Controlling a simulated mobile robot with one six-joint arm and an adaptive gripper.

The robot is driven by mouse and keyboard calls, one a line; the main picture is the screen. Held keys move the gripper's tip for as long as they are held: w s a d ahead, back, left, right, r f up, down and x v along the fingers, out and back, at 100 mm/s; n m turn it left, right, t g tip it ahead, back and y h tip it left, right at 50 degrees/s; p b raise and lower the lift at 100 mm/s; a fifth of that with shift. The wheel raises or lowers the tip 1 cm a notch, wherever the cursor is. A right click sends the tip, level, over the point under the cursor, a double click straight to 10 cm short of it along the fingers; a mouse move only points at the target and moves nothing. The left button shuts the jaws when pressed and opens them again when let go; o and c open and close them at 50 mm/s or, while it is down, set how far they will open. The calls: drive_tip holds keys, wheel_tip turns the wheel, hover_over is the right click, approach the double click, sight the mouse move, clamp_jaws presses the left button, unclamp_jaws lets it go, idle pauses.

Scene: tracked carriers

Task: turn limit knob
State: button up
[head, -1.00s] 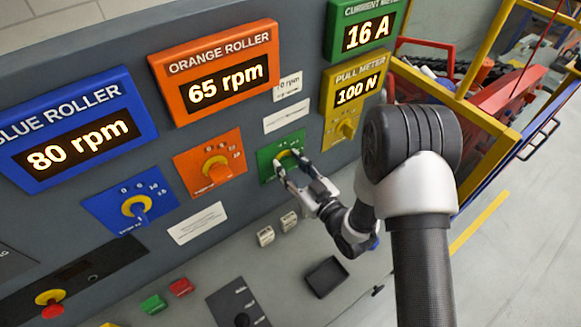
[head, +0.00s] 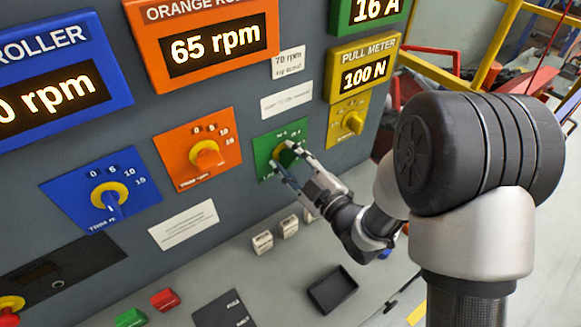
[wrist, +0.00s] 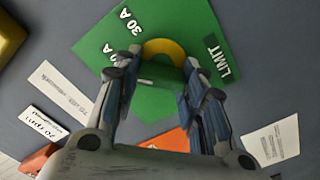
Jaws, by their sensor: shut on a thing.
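The limit knob has a yellow collar (wrist: 163,49) and sits on a green plate (head: 263,152) marked LIMIT in the wrist view (wrist: 190,22). My gripper (head: 284,158) reaches the knob from the lower right in the head view. In the wrist view its two fingers (wrist: 160,62) stand on either side of the knob, shut on it. The fingers hide most of the knob, so I cannot tell which mark it points to. The scale shows 30 A at the upper left in the wrist view. The green current meter (head: 370,14) reads 16 A.
The orange knob (head: 207,155) and blue knob (head: 110,200) are left of the green plate; the yellow pull knob (head: 352,122) is close on its right. White rocker switches (head: 263,242) and a dark tray (head: 332,289) lie below. Yellow rails stand at the right.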

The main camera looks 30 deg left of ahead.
drive_tip(key=shift+n, duration=0.3)
drive_tip(key=o, duration=1.1)
drive_tip(key=shift+c, duration=0.2)
drive_tip(key=v, duration=0.7)
drive_tip(key=shift+s+d, duration=0.15)
drive_tip(key=shift+d, duration=0.1)
